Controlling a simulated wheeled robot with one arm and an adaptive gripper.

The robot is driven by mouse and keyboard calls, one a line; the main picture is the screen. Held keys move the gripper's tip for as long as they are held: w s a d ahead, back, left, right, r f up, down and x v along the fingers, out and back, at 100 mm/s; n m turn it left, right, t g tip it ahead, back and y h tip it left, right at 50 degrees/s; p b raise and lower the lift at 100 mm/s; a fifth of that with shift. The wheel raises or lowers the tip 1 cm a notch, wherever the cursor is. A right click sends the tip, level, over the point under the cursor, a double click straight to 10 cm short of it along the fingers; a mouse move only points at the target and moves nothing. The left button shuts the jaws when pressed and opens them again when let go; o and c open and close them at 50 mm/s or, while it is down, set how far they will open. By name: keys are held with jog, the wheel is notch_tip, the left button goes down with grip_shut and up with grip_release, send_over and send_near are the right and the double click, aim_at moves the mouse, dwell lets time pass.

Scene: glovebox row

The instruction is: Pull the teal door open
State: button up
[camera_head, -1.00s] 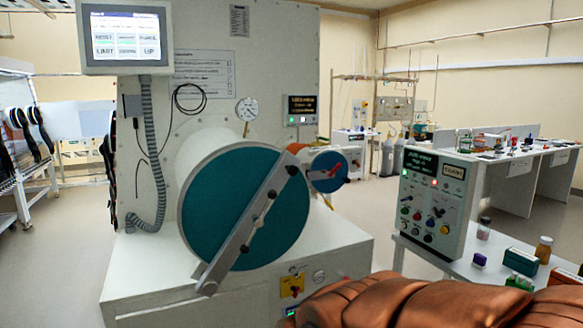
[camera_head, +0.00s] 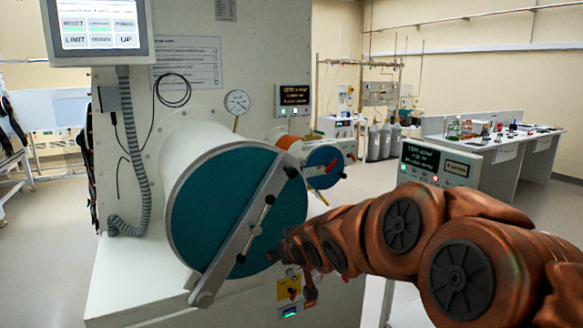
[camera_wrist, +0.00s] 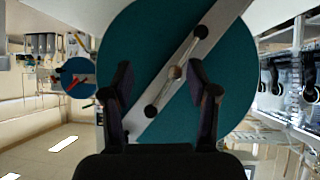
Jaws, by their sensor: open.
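The large round teal door (camera_head: 205,215) closes the end of a white cylinder on the cabinet front. A grey bar crosses it diagonally, carrying a slim handle (camera_head: 255,229) with dark end knobs. My gripper (camera_head: 283,252) is at the door's lower right edge in the head view, partly hidden by its own arm. In the wrist view, the door (camera_wrist: 232,85) fills the middle, and my gripper (camera_wrist: 162,82) is open. Its fingers appear on either side of the handle (camera_wrist: 174,74). No contact can be made out, and the remaining gap to the handle is unclear.
A smaller blue round port (camera_head: 322,168) with a red lever juts out right of the door. A control box (camera_head: 432,165) stands farther right, partly behind my arm. A screen (camera_head: 98,27) hangs upper left. Open floor lies at the left.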

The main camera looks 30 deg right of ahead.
jog(key=w+d+r+t, duration=0.3)
jog(key=w+d+r, duration=0.2)
jog(key=r, duration=0.1)
jog(key=t+p, duration=0.2)
jog(key=t, duration=0.3)
send_near(294, 173)
jog(key=w, duration=0.4)
jog(key=shift+w+d+r+y, duration=0.25)
jog(key=shift+d+y, duration=0.05)
jog(key=shift+d, duration=0.1)
jog(key=shift+w+d+p, duration=0.15)
jog(key=shift+w+p, duration=0.4)
jog(key=shift+w, duration=1.2)
jog(key=shift+w+d+p, duration=0.15)
jog(key=shift+w+p, duration=0.35)
jog(key=shift+w, duration=1.2)
grip_shut()
